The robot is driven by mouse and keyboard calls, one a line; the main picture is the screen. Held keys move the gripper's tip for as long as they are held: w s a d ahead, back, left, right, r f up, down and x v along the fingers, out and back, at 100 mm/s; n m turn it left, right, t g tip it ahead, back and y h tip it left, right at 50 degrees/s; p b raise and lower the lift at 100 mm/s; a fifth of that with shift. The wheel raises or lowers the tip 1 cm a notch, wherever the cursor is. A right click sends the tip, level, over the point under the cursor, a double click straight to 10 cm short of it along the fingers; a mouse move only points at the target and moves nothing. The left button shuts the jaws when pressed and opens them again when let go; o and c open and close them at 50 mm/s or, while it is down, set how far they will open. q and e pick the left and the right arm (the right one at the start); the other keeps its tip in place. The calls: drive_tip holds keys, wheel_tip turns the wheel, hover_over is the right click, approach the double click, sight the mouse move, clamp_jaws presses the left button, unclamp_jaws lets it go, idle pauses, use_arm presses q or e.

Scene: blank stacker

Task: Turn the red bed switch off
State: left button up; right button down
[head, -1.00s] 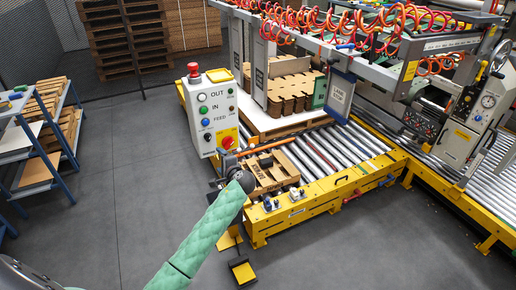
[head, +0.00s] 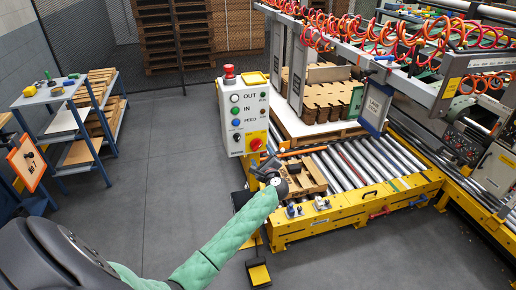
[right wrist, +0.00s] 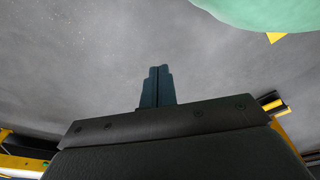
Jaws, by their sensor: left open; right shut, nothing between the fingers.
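The white control box (head: 243,117) stands at the left end of the roller bed. A red rotary switch (head: 256,144) on a yellow plate is at its lower right; its handle angle is too small to tell. A red mushroom button (head: 229,71) sits on top of the box. My left gripper (head: 262,164), dark, is open just below and right of the red switch, apart from it as far as I can tell. My right gripper (right wrist: 157,86) is shut and empty above grey floor in the right wrist view; it does not show in the head view.
A yellow foot pedal (head: 259,274) stands on the floor. A blue shelf rack (head: 98,139) is at the left. Open floor lies between rack and box.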

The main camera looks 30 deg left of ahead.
sight(257, 147)
use_arm(q)
drive_tip(key=p+x, duration=0.1)
drive_tip(key=x, duration=0.3)
drive_tip(key=shift+w+a+r+p, duration=0.1)
drive_tip(key=shift+w+r+p, duration=0.1)
drive_tip(key=shift+p, duration=0.15)
drive_tip(key=shift+x, duration=0.75)
drive_tip(key=shift+f, duration=0.15)
use_arm(e)
drive_tip(key=s+f, duration=0.1)
drive_tip(key=s+d, duration=0.1)
drive_tip(key=s+f, duration=0.1)
drive_tip(key=shift+s+d+f, duration=0.35)
drive_tip(key=shift+s, duration=0.05)
use_arm(q)
drive_tip(key=c, duration=1)
use_arm(e)
drive_tip(key=shift+d, duration=0.1)
